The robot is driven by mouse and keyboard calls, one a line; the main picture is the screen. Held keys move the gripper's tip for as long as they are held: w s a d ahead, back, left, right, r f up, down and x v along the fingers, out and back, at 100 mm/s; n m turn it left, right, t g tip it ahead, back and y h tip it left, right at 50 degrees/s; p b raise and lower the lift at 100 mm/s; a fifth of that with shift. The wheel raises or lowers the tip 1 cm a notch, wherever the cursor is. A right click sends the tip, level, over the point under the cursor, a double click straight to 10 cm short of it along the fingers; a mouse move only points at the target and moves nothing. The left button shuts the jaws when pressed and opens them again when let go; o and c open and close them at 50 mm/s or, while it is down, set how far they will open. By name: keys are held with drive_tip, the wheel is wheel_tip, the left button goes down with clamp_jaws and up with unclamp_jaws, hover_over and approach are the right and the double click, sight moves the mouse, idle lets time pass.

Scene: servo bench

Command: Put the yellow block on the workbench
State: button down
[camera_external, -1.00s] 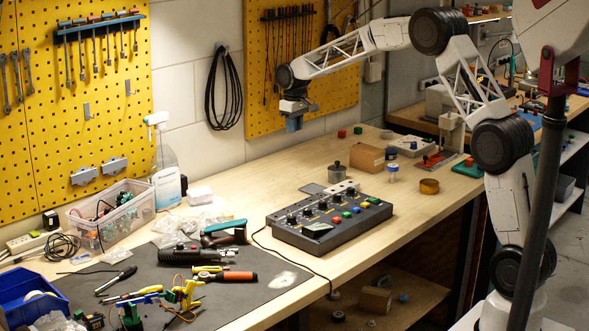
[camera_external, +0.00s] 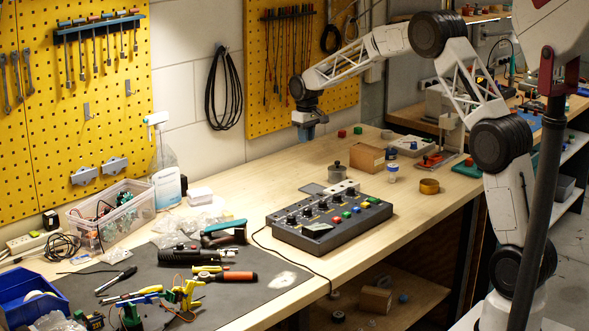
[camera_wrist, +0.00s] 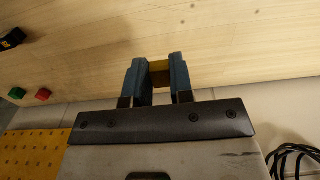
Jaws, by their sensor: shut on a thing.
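The yellow block (camera_wrist: 159,67) shows as a small yellow piece between the blue-grey fingers of my gripper (camera_wrist: 158,75) in the wrist view. My gripper is shut on it, and the fingers hide most of it. In the external view my gripper (camera_external: 308,134) hangs pointing down above the back part of the workbench (camera_external: 262,184), near the wall, with a gap below it. The block cannot be made out in the external view.
A control box with knobs and coloured buttons (camera_external: 330,221) sits mid-bench. Bare wood lies left of the control box.

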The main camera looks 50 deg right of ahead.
drive_tip(key=shift+f, duration=0.1)
hover_over(306, 170)
drive_tip(key=shift+d+f, duration=0.1)
drive_tip(key=shift+f, duration=2.95)
drive_tip(key=shift+f, duration=1.85)
drive_tip(key=shift+f, duration=0.15)
drive_tip(key=c, duration=1)
unclamp_jaws()
wheel_tip(306, 170, up, 12)
drive_tip(key=shift+r, duration=0.15)
